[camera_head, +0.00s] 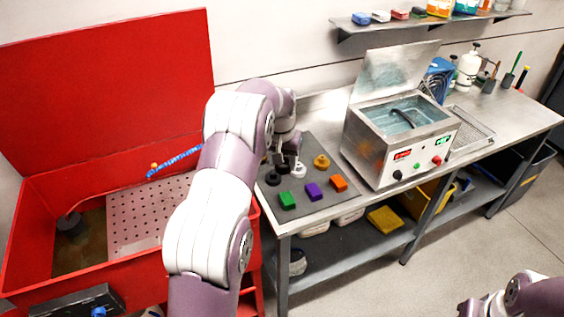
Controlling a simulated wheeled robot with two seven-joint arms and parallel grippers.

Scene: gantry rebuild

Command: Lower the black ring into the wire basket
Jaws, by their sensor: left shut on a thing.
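The black ring (272,178) is at the left side of the dark grey mat (321,208), low over it or touching it; I cannot tell which. My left gripper (282,167) is at the ring and shut on it, with its fingers small and partly hidden by my arm. The wire basket (472,133) is a shallow mesh tray on the steel bench, right of the heated bath. My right gripper (469,307) shows only in part at the bottom right edge, and its fingers are not clear.
White (299,171), yellow (321,161), orange (339,184), purple (313,191) and green (287,200) pieces are on the mat. The steel bath (404,145), lid raised, stands between mat and basket. A red parts washer (110,90) is at left.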

